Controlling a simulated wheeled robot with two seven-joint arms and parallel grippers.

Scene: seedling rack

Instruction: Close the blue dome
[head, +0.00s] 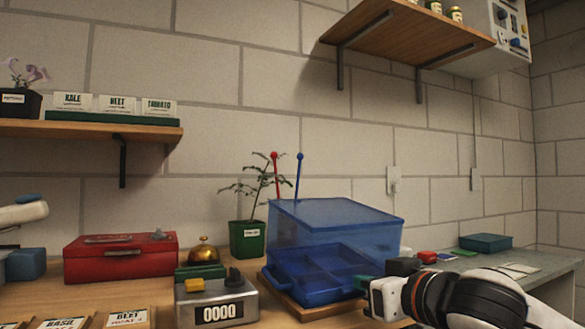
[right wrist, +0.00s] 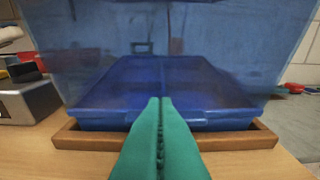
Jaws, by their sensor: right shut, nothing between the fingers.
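The translucent blue dome (head: 335,217) stands raised over the blue tray (head: 312,285), its front open above the tray's front part. In the right wrist view the dome (right wrist: 85,45) rises as a see-through wall behind the divided tray (right wrist: 162,85). The tray sits in a wooden frame (right wrist: 235,141). My right gripper (head: 362,282) is at the right front of the tray. Its green fingers (right wrist: 160,101) are shut and empty, pointing toward the tray's front edge; whether they touch it I cannot tell. My left gripper is not clearly visible.
A counter box reading 0000 (head: 218,312), a brass bell (head: 203,252) and a red box (head: 120,260) stand left of the tray. A potted plant (head: 248,238) stands behind left. Small red and green items lie to the right. Seed packets lie at the front left.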

